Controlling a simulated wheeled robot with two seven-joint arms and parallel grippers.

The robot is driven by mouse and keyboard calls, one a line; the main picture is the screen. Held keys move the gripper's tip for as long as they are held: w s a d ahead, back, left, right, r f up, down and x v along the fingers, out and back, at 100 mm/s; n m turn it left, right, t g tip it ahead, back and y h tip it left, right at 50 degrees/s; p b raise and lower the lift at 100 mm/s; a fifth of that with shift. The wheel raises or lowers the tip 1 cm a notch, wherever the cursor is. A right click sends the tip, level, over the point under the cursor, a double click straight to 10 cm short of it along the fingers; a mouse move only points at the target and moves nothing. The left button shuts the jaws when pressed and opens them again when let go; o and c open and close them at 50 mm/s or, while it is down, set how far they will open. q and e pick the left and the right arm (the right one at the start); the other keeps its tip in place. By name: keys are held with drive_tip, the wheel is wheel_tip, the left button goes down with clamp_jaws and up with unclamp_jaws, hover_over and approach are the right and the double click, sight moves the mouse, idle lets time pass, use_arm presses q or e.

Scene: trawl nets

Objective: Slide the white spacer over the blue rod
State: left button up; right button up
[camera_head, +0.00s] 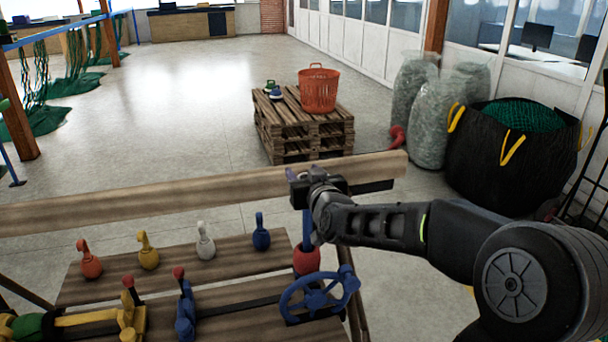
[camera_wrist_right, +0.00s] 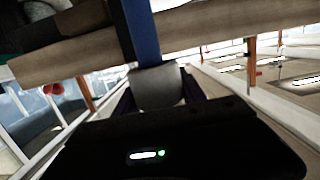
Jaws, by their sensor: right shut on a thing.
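My right gripper (camera_head: 306,184) is over the table's far right part, in front of the long wooden beam. In the right wrist view it is shut on a pale grey-white cylinder, the spacer (camera_wrist_right: 158,88), held between the dark fingers. The blue rod (camera_wrist_right: 141,35) runs from the top of that view down to the spacer's end; whether it is inside or just beside the spacer, I cannot tell. In the head view the rod (camera_head: 306,228) stands upright on a red base (camera_head: 307,260), just below the gripper. The spacer is hidden there. My left gripper is out of view.
Orange (camera_head: 90,262), yellow (camera_head: 147,252), white (camera_head: 205,242) and blue (camera_head: 261,233) pieces stand along the wooden table. A blue handwheel (camera_head: 320,295) and levers are nearer. The wooden beam (camera_head: 180,198) crosses behind; a red basket (camera_head: 318,90) stands on pallets beyond.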

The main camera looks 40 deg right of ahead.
drive_tip(key=o, duration=1.4)
drive_tip(key=shift+s, duration=0.15)
drive_tip(key=shift+b+v, duration=0.85)
drive_tip(key=shift+v, duration=2.9)
